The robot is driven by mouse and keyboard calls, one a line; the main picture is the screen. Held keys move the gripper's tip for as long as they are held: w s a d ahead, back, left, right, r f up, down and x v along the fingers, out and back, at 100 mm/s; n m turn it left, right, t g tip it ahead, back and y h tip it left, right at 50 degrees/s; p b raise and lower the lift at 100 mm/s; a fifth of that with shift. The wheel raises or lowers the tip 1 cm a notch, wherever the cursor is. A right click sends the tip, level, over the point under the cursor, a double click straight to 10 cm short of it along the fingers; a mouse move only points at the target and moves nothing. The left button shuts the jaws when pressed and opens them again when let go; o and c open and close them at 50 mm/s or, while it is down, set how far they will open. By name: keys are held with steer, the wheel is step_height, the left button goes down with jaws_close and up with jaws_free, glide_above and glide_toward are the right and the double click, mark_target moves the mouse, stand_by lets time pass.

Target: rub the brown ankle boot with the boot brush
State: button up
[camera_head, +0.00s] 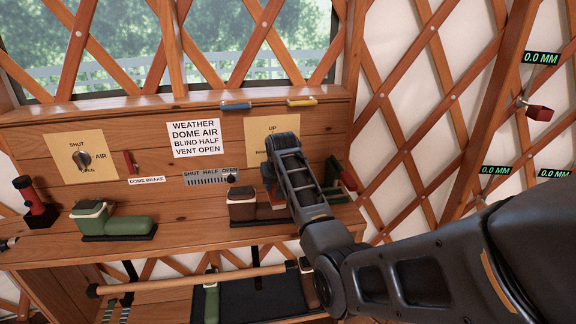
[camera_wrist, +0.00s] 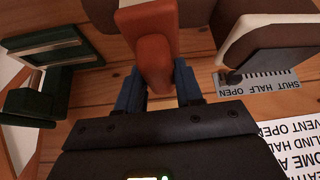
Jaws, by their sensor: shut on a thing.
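The brown ankle boot (camera_head: 241,208) stands on a dark mat on the wooden shelf, its pale-lined opening up. It also shows at the upper right of the wrist view (camera_wrist: 268,42). My gripper (camera_wrist: 157,88) is shut on an orange-brown block with a pale end, which looks like the boot brush (camera_wrist: 150,50), held between the blue fingers. In the head view my gripper (camera_head: 271,185) is just above and behind the boot's toe end, and the arm hides part of the boot and most of the brush. I cannot tell whether brush and boot touch.
A green boot (camera_head: 128,226) stands on a dark mat to the left, with a red-and-black object (camera_head: 37,203) beyond it. A dark green item (camera_head: 343,175) stands close right of my gripper. The back panel (camera_head: 130,110) carries a knob, signs and a slider.

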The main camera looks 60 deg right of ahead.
steer(key=shift+w+d, duration=0.25)
steer(key=shift+d, duration=0.05)
steer(key=shift+w+d+r+p, duration=0.15)
steer(key=shift+d+r+p, duration=0.1)
steer(key=shift+p, duration=0.25)
steer(key=shift+a+r+p, duration=0.2)
steer(key=shift+r+p, duration=0.15)
steer(key=shift+r, duration=0.65)
step_height(320, 180, up, 6)
steer(key=p, duration=0.4)
steer(key=shift+f, duration=0.25)
